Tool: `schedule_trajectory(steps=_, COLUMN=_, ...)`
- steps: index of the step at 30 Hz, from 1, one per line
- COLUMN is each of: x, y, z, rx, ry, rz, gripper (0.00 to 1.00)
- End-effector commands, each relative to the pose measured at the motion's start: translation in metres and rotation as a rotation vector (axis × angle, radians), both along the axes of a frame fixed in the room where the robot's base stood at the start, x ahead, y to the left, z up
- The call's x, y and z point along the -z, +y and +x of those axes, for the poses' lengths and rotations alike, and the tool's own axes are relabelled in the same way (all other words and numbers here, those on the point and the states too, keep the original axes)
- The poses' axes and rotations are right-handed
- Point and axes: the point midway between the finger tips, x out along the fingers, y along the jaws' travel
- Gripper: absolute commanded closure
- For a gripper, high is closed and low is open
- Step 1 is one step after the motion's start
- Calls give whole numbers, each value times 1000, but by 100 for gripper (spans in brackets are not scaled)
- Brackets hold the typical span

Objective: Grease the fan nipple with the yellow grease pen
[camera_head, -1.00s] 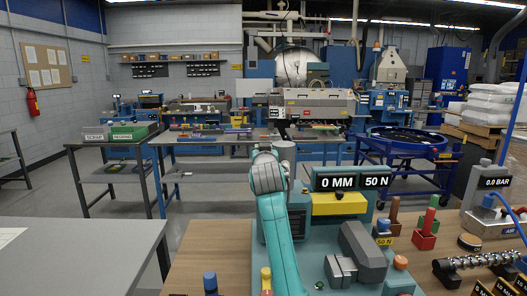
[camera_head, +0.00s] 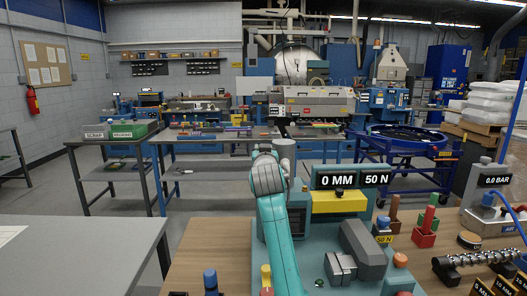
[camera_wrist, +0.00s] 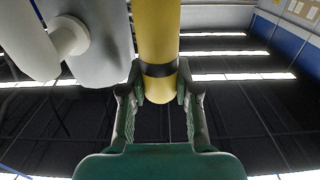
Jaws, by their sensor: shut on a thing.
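In the wrist view my gripper (camera_wrist: 160,86) has its two green jaws closed on a yellow cylinder with a dark band, which looks like the yellow grease pen (camera_wrist: 158,30). Its rounded end lies between the jaws and its body runs up out of the frame. In the head view my teal arm rises from the bottom middle and hides its own end, so the pen and the jaws do not show there. I cannot make out a fan nipple in either view.
A wooden bench in front holds a teal test device (camera_head: 339,181) with displays and a yellow block (camera_head: 338,202), red and brown peg holders (camera_head: 425,239) and a metal screw shaft (camera_head: 480,260). Other benches and machines are behind.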

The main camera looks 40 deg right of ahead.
Motion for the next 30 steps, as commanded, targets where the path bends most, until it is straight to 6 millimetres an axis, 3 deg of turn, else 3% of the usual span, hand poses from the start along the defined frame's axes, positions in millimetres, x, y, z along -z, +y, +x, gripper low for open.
schedule_trajectory(steps=16, x=0, y=0, z=0, rx=0, ry=4, rz=1, gripper=100)
schedule_trajectory(steps=30, x=-33, y=0, z=0, rx=0, ry=1, rz=1, gripper=100)
